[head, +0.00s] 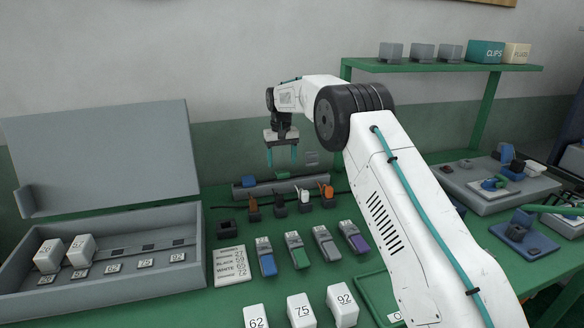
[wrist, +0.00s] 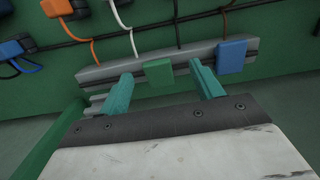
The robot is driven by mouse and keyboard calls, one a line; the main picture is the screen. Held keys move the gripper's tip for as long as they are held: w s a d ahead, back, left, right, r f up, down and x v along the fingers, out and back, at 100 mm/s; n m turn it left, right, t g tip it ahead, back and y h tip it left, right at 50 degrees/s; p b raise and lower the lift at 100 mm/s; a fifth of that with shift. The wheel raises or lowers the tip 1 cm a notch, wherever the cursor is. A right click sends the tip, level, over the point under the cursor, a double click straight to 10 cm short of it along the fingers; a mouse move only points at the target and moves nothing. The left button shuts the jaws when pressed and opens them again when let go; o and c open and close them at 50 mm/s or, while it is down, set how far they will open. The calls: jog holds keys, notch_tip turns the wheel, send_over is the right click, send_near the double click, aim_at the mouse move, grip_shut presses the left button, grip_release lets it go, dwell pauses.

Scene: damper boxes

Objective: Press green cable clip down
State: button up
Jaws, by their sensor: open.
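The green cable clip (wrist: 158,75) sits on a grey rail (wrist: 110,70) in the wrist view, and shows small below my gripper in the head view (head: 282,175). My gripper (head: 281,162) is open and empty, with its teal fingers pointing down above the rail. In the wrist view, the green clip appears between my two fingers (wrist: 160,72), with space on both sides. I cannot tell the exact height of the fingertips above it. A dark cable runs along the rail.
A blue clip (wrist: 236,56) stands on the same rail, close to one finger. Orange and white cables with dark connectors (head: 279,207) lie nearby. An open grey box (head: 100,255) is at left. Labelled white blocks (head: 300,310) stand in front. A green shelf (head: 440,67) rises behind at right.

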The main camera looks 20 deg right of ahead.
aim_at(284, 173)
jog(key=shift+w+r, duration=0.25)
jog(key=shift+r, duration=0.3)
jog(key=shift+w+r, duration=0.25)
jog(key=shift+r, duration=0.25)
jog(key=f, duration=0.5)
jog(key=d+f, duration=0.1)
jog(key=f, duration=0.1)
jog(key=shift+f, duration=0.3)
jog(key=shift+a, duration=0.1)
jog(key=shift+c, duration=0.3)
jog(key=c, duration=0.9)
